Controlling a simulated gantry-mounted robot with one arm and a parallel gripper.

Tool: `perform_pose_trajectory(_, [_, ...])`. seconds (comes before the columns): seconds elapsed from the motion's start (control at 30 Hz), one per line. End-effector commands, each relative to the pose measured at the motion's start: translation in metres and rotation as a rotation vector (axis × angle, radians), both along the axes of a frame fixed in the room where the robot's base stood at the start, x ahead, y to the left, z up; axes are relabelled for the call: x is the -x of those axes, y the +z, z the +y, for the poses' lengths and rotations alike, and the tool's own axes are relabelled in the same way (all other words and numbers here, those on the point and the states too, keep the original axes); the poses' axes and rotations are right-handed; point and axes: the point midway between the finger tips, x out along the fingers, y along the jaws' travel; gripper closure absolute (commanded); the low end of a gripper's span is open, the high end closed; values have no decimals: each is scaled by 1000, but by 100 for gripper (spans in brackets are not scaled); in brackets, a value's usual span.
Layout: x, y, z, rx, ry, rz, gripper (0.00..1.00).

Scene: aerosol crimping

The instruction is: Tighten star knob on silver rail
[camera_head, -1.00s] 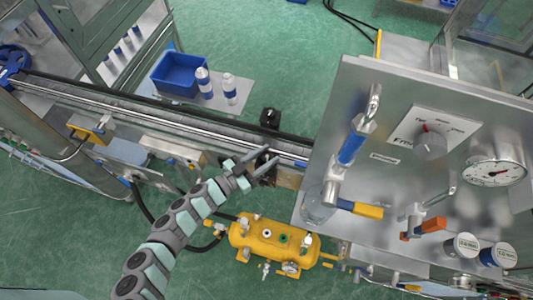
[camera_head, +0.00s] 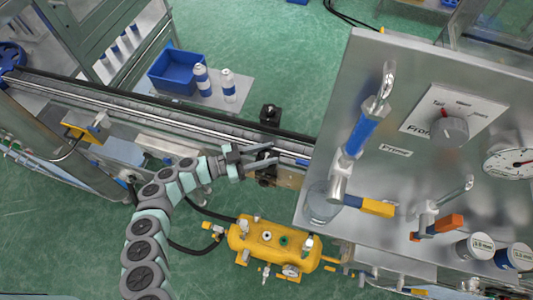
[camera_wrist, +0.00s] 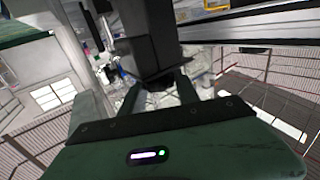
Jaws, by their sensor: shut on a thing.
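The silver rail (camera_head: 150,117) runs from the far left to the steel machine panel in the head view. My gripper (camera_head: 274,153) is at the rail's near side, left of the panel, with its fingers pointing right. Black clamp parts (camera_head: 270,114) stand on the rail's far side, and another black part (camera_head: 265,182) shows just below the fingers. In the wrist view my fingers (camera_wrist: 158,92) are on either side of a small dark piece under a large black block (camera_wrist: 146,45). My gripper is shut on this piece, apparently the star knob. Its star shape is mostly hidden.
The steel panel (camera_head: 400,190) with valves, dial and gauge stands close on the right. A yellow tank (camera_head: 272,245) lies below the gripper. A blue bin (camera_head: 176,72) and two bottles stand beyond the rail. Green floor is open behind it.

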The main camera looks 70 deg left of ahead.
Motion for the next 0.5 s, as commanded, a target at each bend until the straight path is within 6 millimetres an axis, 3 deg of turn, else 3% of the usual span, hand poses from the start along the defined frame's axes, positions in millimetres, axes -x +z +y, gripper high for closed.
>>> perform_pose_trajectory(0.3, [1,-4,0,1,2,8,100])
perform_pose_trajectory(0.33, [1,-4,0,1,2,8,62])
perform_pose_trajectory(0.5, [1,-3,0,0,1,5,48])
